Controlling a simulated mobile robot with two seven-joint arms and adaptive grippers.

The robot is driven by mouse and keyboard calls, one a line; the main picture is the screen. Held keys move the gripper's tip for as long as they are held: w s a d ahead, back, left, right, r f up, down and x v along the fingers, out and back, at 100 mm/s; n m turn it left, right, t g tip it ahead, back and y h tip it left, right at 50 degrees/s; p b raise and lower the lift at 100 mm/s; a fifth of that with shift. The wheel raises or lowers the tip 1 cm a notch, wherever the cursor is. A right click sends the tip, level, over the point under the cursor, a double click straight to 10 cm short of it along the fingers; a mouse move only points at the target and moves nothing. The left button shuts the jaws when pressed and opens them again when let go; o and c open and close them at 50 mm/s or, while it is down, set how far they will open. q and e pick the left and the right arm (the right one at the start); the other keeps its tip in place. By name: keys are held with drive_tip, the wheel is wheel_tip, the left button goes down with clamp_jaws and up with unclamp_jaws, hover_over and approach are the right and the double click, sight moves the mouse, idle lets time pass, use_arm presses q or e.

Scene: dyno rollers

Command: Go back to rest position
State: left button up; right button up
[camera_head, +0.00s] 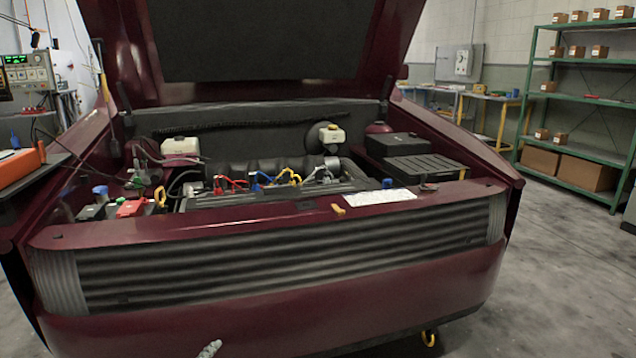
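Coloured cables (262,177) in red, blue and yellow run over the engine. A battery with a red cover (130,208) sits at the left of the bay.
An orange device (18,166) lies on a bench at the left, below an instrument with a green display (27,72). A green shelf (575,105) with boxes stands at the right. Floor (560,260) right of the car is clear.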

use_arm(q)
drive_tip(key=s+a+f+n+g, duration=0.2)
drive_tip(key=s+f, duration=0.3)
drive_tip(key=s, duration=0.4)
drive_tip(key=s+a+f+n+g, duration=0.3)
drive_tip(key=s+f, duration=0.3)
drive_tip(key=s, duration=0.2)
drive_tip(key=s+a+f+n+g+y, duration=0.1)
drive_tip(key=s+a+f+n+g, duration=0.1)
drive_tip(key=s+f+g, duration=0.3)
drive_tip(key=s+f+n, duration=0.1)
drive_tip(key=s, duration=0.3)
drive_tip(key=shift+s+a+n, duration=0.15)
drive_tip(key=shift+s+n, duration=0.15)
drive_tip(key=shift+n, duration=0.1)
use_arm(e)
drive_tip(key=shift+w+a+f, duration=0.2)
drive_tip(key=shift+w+f, duration=0.05)
drive_tip(key=shift+f, duration=0.45)
drive_tip(key=shift+s+d+f, duration=0.1)
drive_tip(key=shift+s, duration=0.35)
drive_tip(key=shift+w+d, duration=0.1)
drive_tip(key=shift+w, duration=0.1)
